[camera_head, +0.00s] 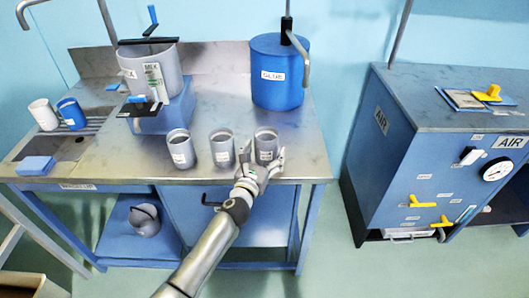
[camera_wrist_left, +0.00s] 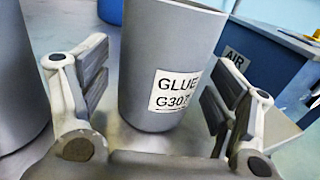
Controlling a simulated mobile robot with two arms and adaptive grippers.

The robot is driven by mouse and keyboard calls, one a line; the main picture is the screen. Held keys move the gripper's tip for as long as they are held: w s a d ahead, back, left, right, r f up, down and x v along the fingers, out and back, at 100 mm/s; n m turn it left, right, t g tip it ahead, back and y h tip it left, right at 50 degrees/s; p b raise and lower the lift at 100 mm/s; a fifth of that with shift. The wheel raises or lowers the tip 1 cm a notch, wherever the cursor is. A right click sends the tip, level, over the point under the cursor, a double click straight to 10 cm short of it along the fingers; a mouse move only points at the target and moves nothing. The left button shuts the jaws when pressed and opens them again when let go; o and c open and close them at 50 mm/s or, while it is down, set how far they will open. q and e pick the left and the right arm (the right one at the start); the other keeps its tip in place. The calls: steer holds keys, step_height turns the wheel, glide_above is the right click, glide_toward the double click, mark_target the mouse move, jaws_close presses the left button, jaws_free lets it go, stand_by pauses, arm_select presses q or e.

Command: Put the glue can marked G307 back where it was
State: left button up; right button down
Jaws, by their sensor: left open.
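The grey glue can (camera_wrist_left: 165,60) marked G307 stands upright on the steel table, its label facing my left wrist camera. In the head view it is the rightmost can (camera_head: 266,146) of a row of three, near the table's front edge. My left gripper (camera_head: 263,160) is open, with one finger on each side of this can. In the wrist view, gaps show between the fingers and the can, and it is not gripped. The can's far side is hidden. My right gripper is not in view.
Two similar grey cans (camera_head: 222,147) (camera_head: 180,148) stand to the left. A blue glue drum (camera_head: 277,85) is behind, under a bent pipe. A mixing pot (camera_head: 150,75) stands at the back left. White and blue cups (camera_head: 43,114) (camera_head: 72,113) are by the sink. A blue air cabinet (camera_head: 400,150) is at right.

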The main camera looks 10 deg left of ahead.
arm_select(q)
steer(key=shift+r, duration=0.25)
steer(key=s+a, duration=0.1)
steer(key=s, duration=1.1)
steer(key=shift+a+p, duration=0.15)
steer(key=shift+p, duration=0.2)
steer(key=s+f+m+g, duration=0.2)
steer(key=s+f+m, duration=0.2)
steer(key=f+m, duration=0.5)
steer(key=s+a+f+m+g, duration=0.1)
steer(key=s+f+m+g, duration=0.3)
steer(key=f, duration=0.8)
steer(key=s+f+m+g, duration=0.1)
steer(key=s+f+m, duration=0.5)
steer(key=f, duration=0.5)
steer(key=s+a+f+m+g, duration=0.2)
steer(key=s+f+m, duration=0.4)
steer(key=s, duration=0.5)
steer(key=s+a+f+m+g+y, duration=0.1)
steer(key=s+f+m+g, duration=0.3)
steer(key=s, duration=0.7)
steer(key=s+a+f+m+g, duration=0.3)
steer(key=s+f+m, duration=0.5)
steer(key=s, duration=0.3)
steer(key=shift+a+f+g+y, duration=0.4)
steer(key=shift+a+f, duration=0.05)
steer(key=shift+f, duration=0.3)
